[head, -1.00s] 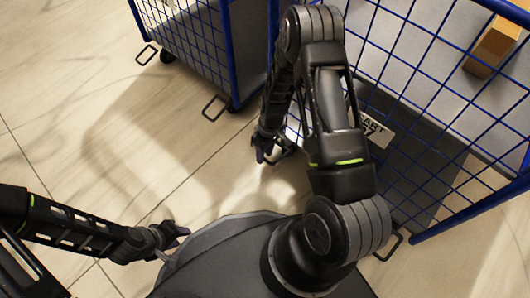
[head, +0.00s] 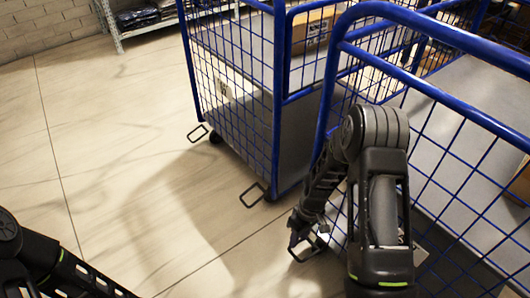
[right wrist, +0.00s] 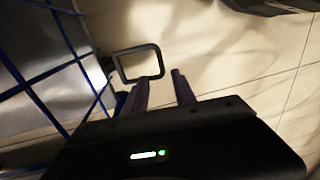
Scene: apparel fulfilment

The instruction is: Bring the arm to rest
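My right arm reaches down beside the near blue cart. Its gripper (head: 306,246) hangs low over the floor, and no object shows in it. In the right wrist view the two fingers (right wrist: 161,82) stand apart with a gap between them. A dark metal loop (right wrist: 138,64) at the cart's foot shows just beyond the fingertips in that view; I cannot tell whether they touch it. My left arm (head: 55,270) shows at the bottom left of the head view, and its gripper is outside the frame.
A near blue wire cart (head: 455,150) stands close on the right, next to my right arm. Another blue cart (head: 235,95) stands behind it with a cardboard box (head: 312,28). A shelf (head: 118,38) is at the back. The tiled floor (head: 110,150) at left is clear.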

